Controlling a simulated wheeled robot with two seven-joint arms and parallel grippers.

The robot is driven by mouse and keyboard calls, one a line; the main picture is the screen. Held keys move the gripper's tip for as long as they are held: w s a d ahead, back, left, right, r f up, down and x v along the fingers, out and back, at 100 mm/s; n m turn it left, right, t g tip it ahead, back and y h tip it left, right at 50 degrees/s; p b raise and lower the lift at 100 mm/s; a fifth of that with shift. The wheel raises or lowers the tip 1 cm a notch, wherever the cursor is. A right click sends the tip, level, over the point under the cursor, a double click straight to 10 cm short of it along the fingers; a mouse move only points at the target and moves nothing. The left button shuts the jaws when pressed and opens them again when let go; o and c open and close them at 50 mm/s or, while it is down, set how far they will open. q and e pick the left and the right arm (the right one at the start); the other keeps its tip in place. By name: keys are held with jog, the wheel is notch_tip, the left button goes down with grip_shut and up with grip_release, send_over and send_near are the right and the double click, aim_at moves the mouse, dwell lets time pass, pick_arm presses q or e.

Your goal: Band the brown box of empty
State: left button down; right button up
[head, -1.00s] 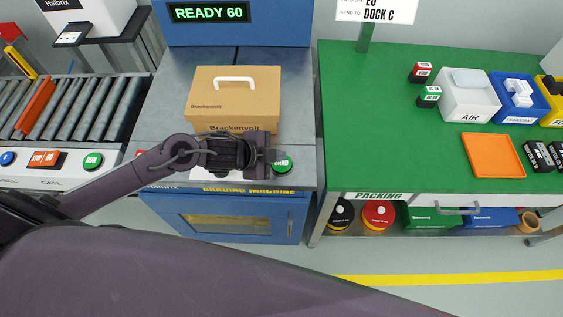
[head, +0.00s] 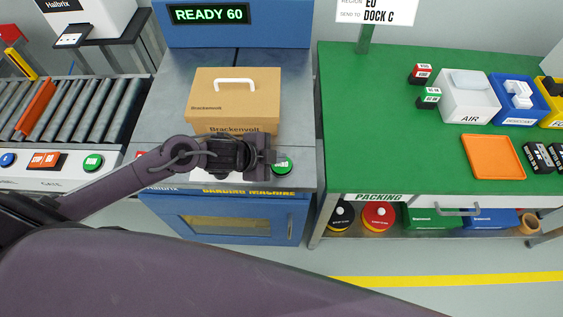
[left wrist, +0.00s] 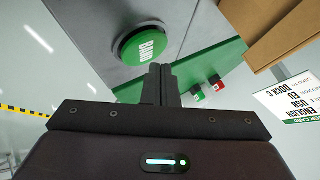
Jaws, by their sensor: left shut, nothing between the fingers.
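The brown box (head: 236,93) marked Brackenvolt, with a white handle on top, sits on the grey top of the blue banding machine (head: 297,150). The machine's screen (head: 209,14) reads READY 60. A green button (head: 284,166) is at the machine's front right edge; in the left wrist view the button (left wrist: 142,43) reads BAND. My left gripper (head: 268,157) is shut and empty, just left of the button in the head view. In the left wrist view the fingertips (left wrist: 160,68) show just below the button; whether they touch it I cannot tell. The box edge (left wrist: 275,28) also shows there. My right gripper is not in view.
A roller conveyor (head: 75,105) with several buttons is at the left. A green packing table (head: 390,140) at the right holds an AIR bin (head: 468,98), a blue bin (head: 518,100), an orange tray (head: 492,157) and small stamps. A sign stands at its back.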

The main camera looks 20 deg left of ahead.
aim_at(277, 166)
pick_arm(q)
jog(key=shift+f, duration=0.2)
dwell(0.6)
jog(key=shift+f, duration=0.25)
jog(key=shift+f+b, duration=0.5)
jog(key=shift+f, duration=0.05)
dwell(0.6)
dwell(0.4)
jog(key=shift+r+p, duration=1)
jog(key=shift+p, duration=0.05)
notch_tip(277, 166, up, 5)
jog(key=p, duration=0.5)
